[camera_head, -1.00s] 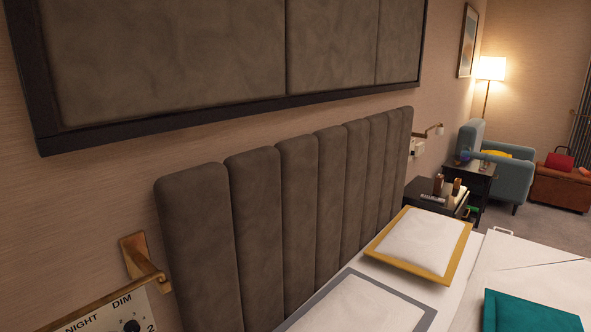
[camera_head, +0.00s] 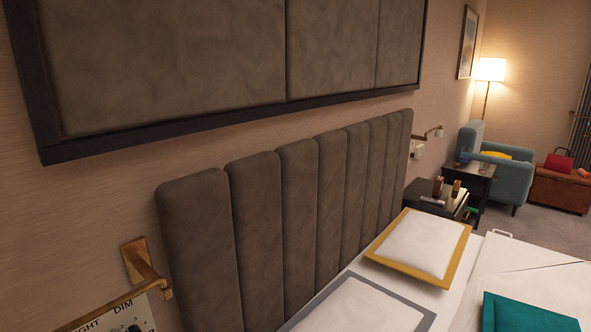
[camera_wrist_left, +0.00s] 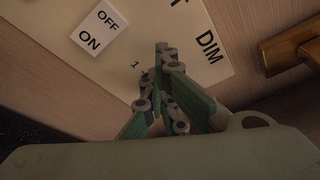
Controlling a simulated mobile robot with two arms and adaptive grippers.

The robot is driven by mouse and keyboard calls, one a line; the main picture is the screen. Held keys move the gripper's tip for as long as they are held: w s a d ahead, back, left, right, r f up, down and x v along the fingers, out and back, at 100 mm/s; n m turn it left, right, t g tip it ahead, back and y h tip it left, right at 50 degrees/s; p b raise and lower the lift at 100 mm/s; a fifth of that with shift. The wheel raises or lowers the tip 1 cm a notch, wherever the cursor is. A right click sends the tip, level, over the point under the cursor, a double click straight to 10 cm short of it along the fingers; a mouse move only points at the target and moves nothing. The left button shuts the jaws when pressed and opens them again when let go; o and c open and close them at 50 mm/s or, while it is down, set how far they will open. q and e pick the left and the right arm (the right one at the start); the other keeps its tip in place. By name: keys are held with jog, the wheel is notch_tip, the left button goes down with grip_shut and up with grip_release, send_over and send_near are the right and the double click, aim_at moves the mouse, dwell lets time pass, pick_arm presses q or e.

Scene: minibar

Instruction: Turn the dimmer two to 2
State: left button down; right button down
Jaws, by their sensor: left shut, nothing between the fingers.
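A pale control panel (camera_head: 92,325) with the lettering "DIM" sits on the wall at the lower left of the head view, cut off by the bottom edge. A dark knob (camera_head: 133,328) shows below "DIM". In the left wrist view the panel (camera_wrist_left: 150,30) carries "DIM", a small "1" and a white OFF/ON switch (camera_wrist_left: 97,28). My left gripper (camera_wrist_left: 165,58) is shut and empty, its fingertips over the panel between the "1" and "DIM". The dimmer knob is not clear there, hidden behind the fingers; I cannot tell whether they touch it. My right gripper is out of view.
A brass wall fitting (camera_head: 146,270) projects over the panel and also shows at the right of the left wrist view (camera_wrist_left: 290,48). The padded headboard (camera_head: 250,240) stands just right of it, with the bed and pillows (camera_head: 420,240) beyond.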

pick_arm(q)
jog(key=p+v, duration=0.1)
jog(key=v, duration=0.5)
jog(key=shift+w+d+f+p, duration=0.25)
jog(key=shift+d+f+p, duration=0.05)
jog(key=shift+d+p, duration=0.05)
